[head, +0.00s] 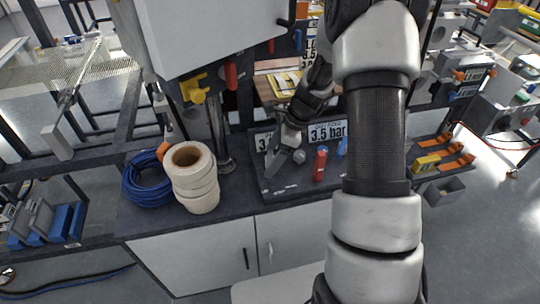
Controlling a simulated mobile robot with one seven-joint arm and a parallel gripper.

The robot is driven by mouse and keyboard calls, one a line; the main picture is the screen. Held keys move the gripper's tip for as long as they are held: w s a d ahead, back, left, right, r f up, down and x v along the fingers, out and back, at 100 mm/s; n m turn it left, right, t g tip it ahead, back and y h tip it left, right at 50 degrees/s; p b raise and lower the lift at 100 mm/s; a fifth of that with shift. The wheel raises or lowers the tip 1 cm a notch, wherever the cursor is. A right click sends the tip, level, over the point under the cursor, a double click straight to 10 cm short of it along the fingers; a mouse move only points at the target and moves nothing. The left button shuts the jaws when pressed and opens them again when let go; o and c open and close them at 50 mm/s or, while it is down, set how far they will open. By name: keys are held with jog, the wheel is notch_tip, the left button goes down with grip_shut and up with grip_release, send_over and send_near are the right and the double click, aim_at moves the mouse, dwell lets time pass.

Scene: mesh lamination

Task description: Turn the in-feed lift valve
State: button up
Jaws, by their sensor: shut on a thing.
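A dark valve panel (285,188) stands on the bench at the centre of the head view. It carries a white sign reading 3.5 bar (327,133), a red handle (321,163) and a blue handle (342,147). A second sign at the left is partly covered by my gripper (284,150). My gripper reaches down over the panel's left part and is shut on a valve handle there. The handle is mostly hidden by the fingers, so its angle cannot be told. Which valve is the in-feed lift one cannot be read.
Stacked cream rolls (194,180) and a coiled blue hose (147,182) stand on the bench left of the panel. A large white machine housing (215,35) hangs above. My arm covers the panel's right side. A grey bin (443,191) sits at the right.

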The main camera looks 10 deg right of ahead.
jog(key=n+g, duration=0.1)
jog(key=n, duration=0.1)
jog(key=d+n+g, duration=0.1)
jog(key=n, duration=0.2)
jog(key=shift+w+d+n, duration=0.2)
jog(key=shift+n, duration=0.1)
jog(key=n, duration=0.2)
jog(key=n+g, duration=0.1)
jog(key=w+d+n+g, duration=0.1)
jog(key=n, duration=0.1)
jog(key=shift+n+h, duration=0.3)
jog(key=o, duration=1.5)
jog(key=shift+d, duration=0.1)
jog(key=v, duration=1.7)
jog(key=shift+w+r, duration=0.15)
jog(key=shift+r, duration=0.1)
